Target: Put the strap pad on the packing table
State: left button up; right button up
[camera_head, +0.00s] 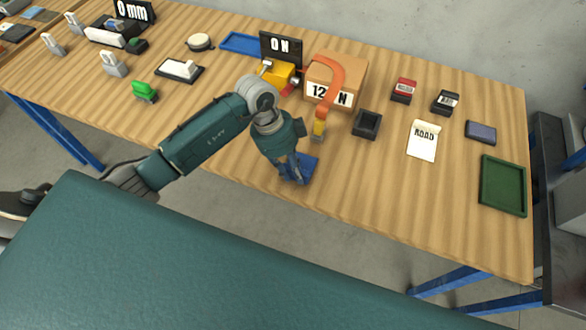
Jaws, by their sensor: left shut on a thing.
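My left gripper (293,171) points down over the front part of the wooden packing table (385,190). It is shut on a flat blue pad (309,165), which seems to be the strap pad. The fingers hide part of the pad, and I cannot tell whether it touches the table. An orange strap (335,75) arches over a cardboard box (349,83) labelled "12 N", just behind and right of the gripper. The strap's end with a yellow buckle (319,126) hangs in front of the box. My right gripper is out of view.
A yellow tool (279,75) stands by a black "ON" display (281,47). Right of the gripper are a dark square tray (367,123), a "ROAD" card (424,141) and a green tray (502,185). A green clip (144,91) and several small fixtures lie left. Bare wood lies between the card and front edge.

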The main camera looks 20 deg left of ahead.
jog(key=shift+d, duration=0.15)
pick_arm(q)
jog(key=o, duration=1)
jog(key=shift+f, duration=0.15)
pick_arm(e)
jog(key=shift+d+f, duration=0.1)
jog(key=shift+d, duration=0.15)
pick_arm(q)
jog(key=shift+r, duration=0.2)
jog(key=b+v, duration=0.1)
jog(key=v, duration=1.1)
jog(key=shift+b, duration=0.35)
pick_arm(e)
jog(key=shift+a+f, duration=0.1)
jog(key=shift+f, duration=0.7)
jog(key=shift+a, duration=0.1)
